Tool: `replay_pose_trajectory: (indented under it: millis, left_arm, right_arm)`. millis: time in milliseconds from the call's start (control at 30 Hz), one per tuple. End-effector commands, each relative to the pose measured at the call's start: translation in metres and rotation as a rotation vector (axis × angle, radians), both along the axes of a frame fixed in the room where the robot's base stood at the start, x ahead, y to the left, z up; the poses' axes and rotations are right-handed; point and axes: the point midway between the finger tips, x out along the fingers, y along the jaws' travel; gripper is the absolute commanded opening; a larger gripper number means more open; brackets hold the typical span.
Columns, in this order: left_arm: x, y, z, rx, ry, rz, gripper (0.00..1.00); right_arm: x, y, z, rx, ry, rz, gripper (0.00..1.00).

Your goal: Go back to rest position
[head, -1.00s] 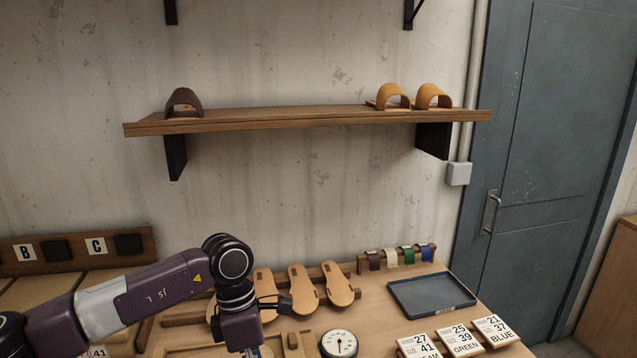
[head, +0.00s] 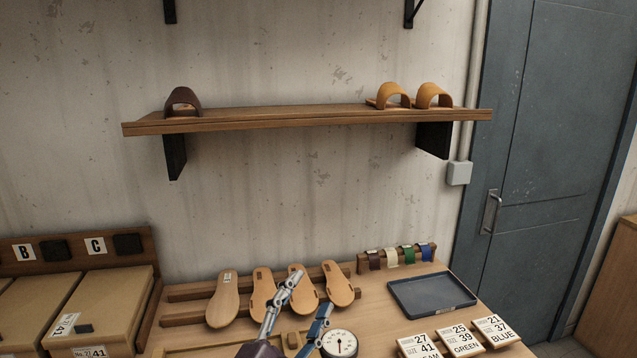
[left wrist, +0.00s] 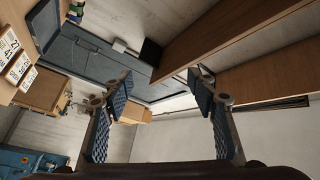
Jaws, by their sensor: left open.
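My left gripper (head: 305,308) shows at the bottom middle of the head view, with its fingers pointing up and spread apart. It is open and empty. In the left wrist view its two blue-padded fingers (left wrist: 162,118) stand wide apart with nothing between them. In the head view the fingers cover part of the workbench (head: 385,330) and the lower part of some sandal soles (head: 338,284). My right gripper is not in view.
A wall shelf (head: 300,120) holds a dark sandal (head: 183,102) and two tan ones (head: 433,96). The bench bears a dark tray (head: 432,292), a round dial (head: 339,344), a strap rack (head: 398,258) and size cards (head: 460,341). Boxes (head: 105,305) stand at left. A door (head: 545,150) is at right.

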Motion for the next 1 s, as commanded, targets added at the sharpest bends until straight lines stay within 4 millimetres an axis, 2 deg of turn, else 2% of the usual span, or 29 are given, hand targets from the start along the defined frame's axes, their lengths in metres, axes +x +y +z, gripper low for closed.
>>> replay_pose_trajectory:
  millis: [33, 100, 167, 200, 267, 300, 400, 500, 600, 867, 1000]
  left_arm:
    - [-0.001, 0.026, -0.031, -0.065, 0.134, 0.070, 0.53]
    - [-0.007, 0.059, -0.074, -0.137, 0.311, 0.162, 0.53]
    - [-0.020, 0.083, -0.111, -0.193, 0.457, 0.234, 0.53]
    - [-0.032, 0.098, -0.136, -0.225, 0.552, 0.280, 0.53]
    - [-0.054, 0.118, -0.171, -0.271, 0.694, 0.347, 0.53]
    - [-0.071, 0.129, -0.193, -0.297, 0.784, 0.388, 0.53]
    - [-0.119, 0.151, -0.240, -0.350, 0.991, 0.481, 0.53]
    - [-0.163, 0.165, -0.271, -0.383, 1.155, 0.552, 0.53]
    - [-0.204, 0.173, -0.292, -0.407, 1.291, 0.607, 0.53]
    - [-0.299, 0.185, -0.322, -0.439, 1.575, 0.723, 0.53]
    - [-0.288, 0.183, -0.367, -0.429, 1.585, 0.725, 0.53]
  right_arm:
    - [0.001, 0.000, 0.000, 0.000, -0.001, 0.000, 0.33]
    - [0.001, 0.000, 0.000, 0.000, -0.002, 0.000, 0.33]
    - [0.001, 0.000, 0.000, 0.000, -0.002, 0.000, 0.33]
    - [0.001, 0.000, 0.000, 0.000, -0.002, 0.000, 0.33]
    - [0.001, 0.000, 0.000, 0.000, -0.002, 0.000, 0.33]
    - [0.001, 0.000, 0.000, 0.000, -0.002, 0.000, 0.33]
    - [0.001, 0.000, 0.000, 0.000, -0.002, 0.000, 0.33]
    - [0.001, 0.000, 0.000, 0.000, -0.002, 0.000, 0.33]
    - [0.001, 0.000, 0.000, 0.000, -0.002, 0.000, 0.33]
    - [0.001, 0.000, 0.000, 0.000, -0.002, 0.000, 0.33]
    - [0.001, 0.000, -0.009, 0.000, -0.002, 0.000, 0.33]
